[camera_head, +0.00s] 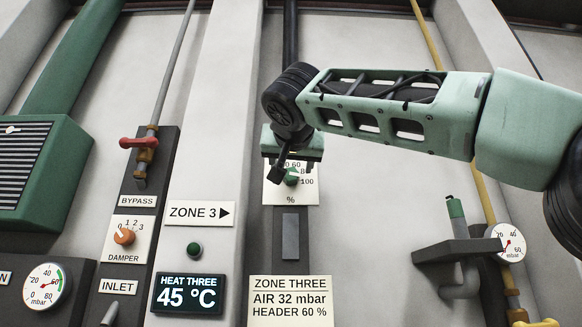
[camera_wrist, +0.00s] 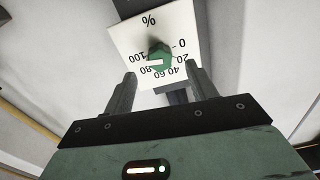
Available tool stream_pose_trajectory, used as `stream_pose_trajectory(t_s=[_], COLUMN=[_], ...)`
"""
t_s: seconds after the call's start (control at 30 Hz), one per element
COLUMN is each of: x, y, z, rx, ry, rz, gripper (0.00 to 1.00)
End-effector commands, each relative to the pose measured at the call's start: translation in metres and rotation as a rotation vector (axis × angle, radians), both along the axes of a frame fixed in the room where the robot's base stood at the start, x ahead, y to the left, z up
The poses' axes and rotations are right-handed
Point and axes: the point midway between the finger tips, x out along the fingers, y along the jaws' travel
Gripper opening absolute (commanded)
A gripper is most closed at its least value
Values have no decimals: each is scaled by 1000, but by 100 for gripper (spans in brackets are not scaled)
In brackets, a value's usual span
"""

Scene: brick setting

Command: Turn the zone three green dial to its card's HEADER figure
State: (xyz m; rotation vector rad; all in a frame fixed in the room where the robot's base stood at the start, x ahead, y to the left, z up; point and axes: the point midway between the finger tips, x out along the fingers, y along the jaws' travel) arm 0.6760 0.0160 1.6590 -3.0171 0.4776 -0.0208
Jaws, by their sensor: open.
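In the wrist view the dial (camera_wrist: 160,54) appears upside down, with figures from 0 to 100. Its white mark points close to 100, on the 80 side. My gripper (camera_wrist: 160,78) is open and empty. Its two fingers are spread, with the dial between and beyond the tips; contact is not seen. The zone three card (camera_head: 290,301) reads AIR 32 mbar, HEADER 60 %.
An orange damper knob (camera_head: 124,237), a red bypass handle (camera_head: 138,143) and a HEAT THREE display (camera_head: 188,294) reading 45 °C are to the left. A small green button (camera_head: 194,249) is above the display. A bracket with a green-tipped lever (camera_head: 456,209) and a gauge (camera_head: 508,242) are right.

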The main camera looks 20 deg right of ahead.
Motion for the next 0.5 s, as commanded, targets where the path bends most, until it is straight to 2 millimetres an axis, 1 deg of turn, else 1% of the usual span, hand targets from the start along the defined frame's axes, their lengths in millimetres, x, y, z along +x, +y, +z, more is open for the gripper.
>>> stream_pose_trajectory(t_s=[0.03, 0.2, 0.33, 0.5], x=[10, 36, 47, 52], y=[-4, -12, -15, -17], z=[4, 3, 2, 0], rx=[-2, -2, -2, -1], ry=[1, 1, 1, 0], rz=[-5, -3, -1, -1], gripper=[57, 57, 57, 57])
